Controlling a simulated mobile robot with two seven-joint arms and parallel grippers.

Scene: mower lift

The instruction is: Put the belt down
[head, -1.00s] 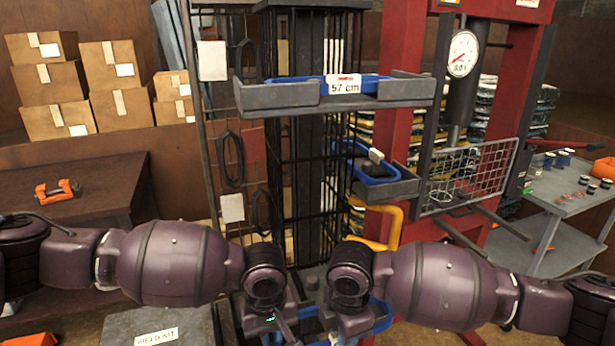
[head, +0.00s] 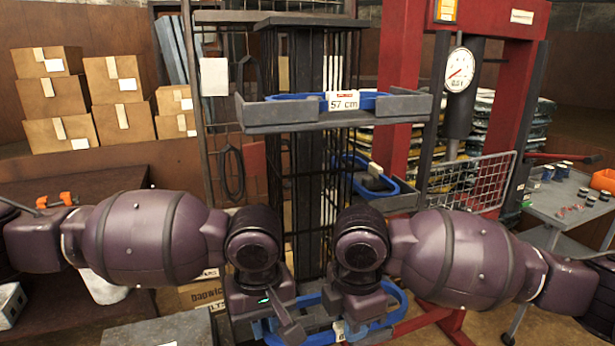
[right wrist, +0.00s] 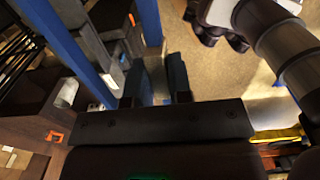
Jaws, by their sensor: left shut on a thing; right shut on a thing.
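A blue belt loop (head: 398,298) shows low in the head view, around and below my two grippers, beside a low grey tray. My left gripper (head: 290,328) and my right gripper (head: 357,332) are side by side at the belt, each shut on it as far as I can tell; the jaws are mostly hidden by my wrists. In the right wrist view my right gripper (right wrist: 157,98) has dark fingers with a blue strip (right wrist: 177,72) by them. Another blue belt lies in the upper grey tray (head: 270,115), labelled 57 cm, and another in the middle tray (head: 402,203).
A black wire rack (head: 231,172) holds the trays. A red press frame (head: 398,80) with a gauge (head: 460,69) stands right of it. A grey side table (head: 575,212) is at far right. Cardboard boxes (head: 60,90) stand at the left.

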